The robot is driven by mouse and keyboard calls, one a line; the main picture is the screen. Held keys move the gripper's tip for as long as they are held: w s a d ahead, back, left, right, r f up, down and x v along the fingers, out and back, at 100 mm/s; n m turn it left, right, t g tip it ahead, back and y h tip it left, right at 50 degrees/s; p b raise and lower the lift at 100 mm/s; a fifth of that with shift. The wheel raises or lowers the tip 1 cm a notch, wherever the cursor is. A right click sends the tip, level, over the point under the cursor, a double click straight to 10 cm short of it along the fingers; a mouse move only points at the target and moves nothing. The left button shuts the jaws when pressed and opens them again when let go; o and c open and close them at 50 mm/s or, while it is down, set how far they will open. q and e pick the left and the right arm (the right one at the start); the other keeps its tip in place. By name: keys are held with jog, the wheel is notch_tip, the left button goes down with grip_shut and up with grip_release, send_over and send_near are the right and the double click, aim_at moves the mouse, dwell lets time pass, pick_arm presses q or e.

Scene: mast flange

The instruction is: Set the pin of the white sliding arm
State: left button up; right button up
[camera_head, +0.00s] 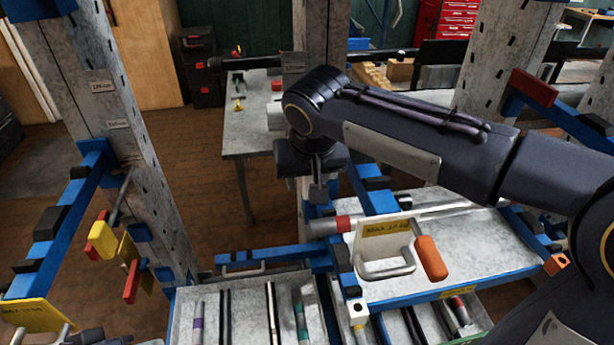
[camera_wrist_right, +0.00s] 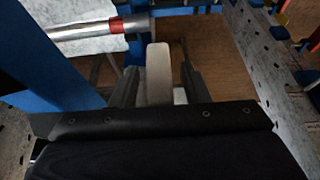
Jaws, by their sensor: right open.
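My right gripper (camera_head: 318,190) points down above the blue frame, near the middle post, in the head view. In the right wrist view its fingers (camera_wrist_right: 158,90) are apart, with a pale upright bar (camera_wrist_right: 158,72) showing between or just beyond them. I cannot tell whether they touch it. I cannot tell for sure which part is the sliding arm's pin. A dark shape at the bottom left may be my left gripper.
A tray of rods (camera_head: 240,310) lies below. A silver bar with a red band (camera_wrist_right: 100,28) lies beside the right gripper. A grey table (camera_head: 250,135) stands behind.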

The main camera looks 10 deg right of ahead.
jog(key=shift+c, duration=0.4)
grip_shut()
jog(key=shift+s+b, duration=0.7)
jog(key=shift+s, duration=1.45)
jog(key=shift+o, duration=0.4)
grip_release()
jog(key=shift+r, duration=0.1)
jog(key=v, duration=0.7)
jog(key=shift+s+r, duration=0.3)
